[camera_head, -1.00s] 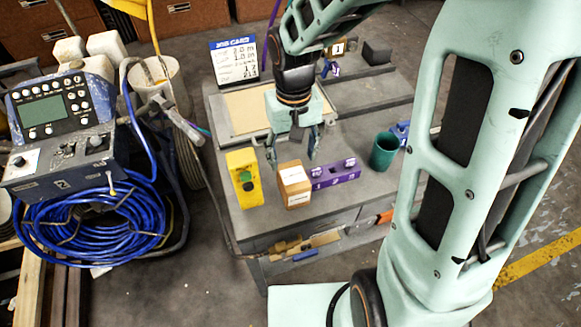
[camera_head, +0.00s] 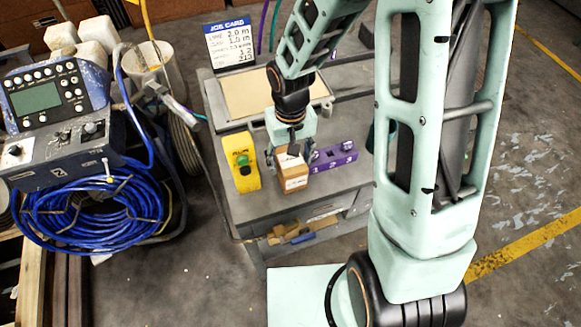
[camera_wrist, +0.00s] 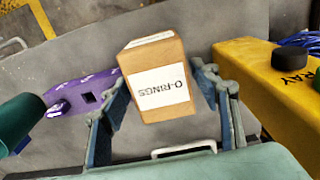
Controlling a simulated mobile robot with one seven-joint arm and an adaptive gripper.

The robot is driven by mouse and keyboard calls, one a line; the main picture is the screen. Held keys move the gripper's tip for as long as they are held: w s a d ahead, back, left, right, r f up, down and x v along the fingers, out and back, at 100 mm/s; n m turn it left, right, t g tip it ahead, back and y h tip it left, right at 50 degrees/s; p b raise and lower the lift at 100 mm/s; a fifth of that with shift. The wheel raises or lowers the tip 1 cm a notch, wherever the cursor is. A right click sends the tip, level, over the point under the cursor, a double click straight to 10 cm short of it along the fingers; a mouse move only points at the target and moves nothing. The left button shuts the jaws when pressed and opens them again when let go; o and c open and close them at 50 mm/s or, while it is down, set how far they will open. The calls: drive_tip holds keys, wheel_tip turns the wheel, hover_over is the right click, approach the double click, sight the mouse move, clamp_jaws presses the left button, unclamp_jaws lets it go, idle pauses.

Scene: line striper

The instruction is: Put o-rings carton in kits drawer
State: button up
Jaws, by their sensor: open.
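The o-rings carton (camera_head: 293,180) is a small brown box with a white label, standing on the grey cart top near its front edge. In the wrist view the carton (camera_wrist: 160,108) shows its "O-RINGS" label upside down. My gripper (camera_head: 288,158) is over the carton, with its open fingers on either side; in the wrist view the gripper (camera_wrist: 163,88) straddles it. I cannot tell whether the fingers touch it. Under the cart top, a compartment (camera_head: 290,226) holds brown and blue items. No drawer label is readable, so I cannot tell which is the kits drawer.
A yellow box (camera_head: 242,163) stands close left of the carton. A purple block with holes (camera_head: 338,155) lies close right, with a green cup (camera_wrist: 18,118) beyond it. A job card (camera_head: 230,44) and a tray (camera_head: 260,95) are farther back.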

drive_tip(key=c, duration=1.2)
drive_tip(key=shift+r, duration=0.1)
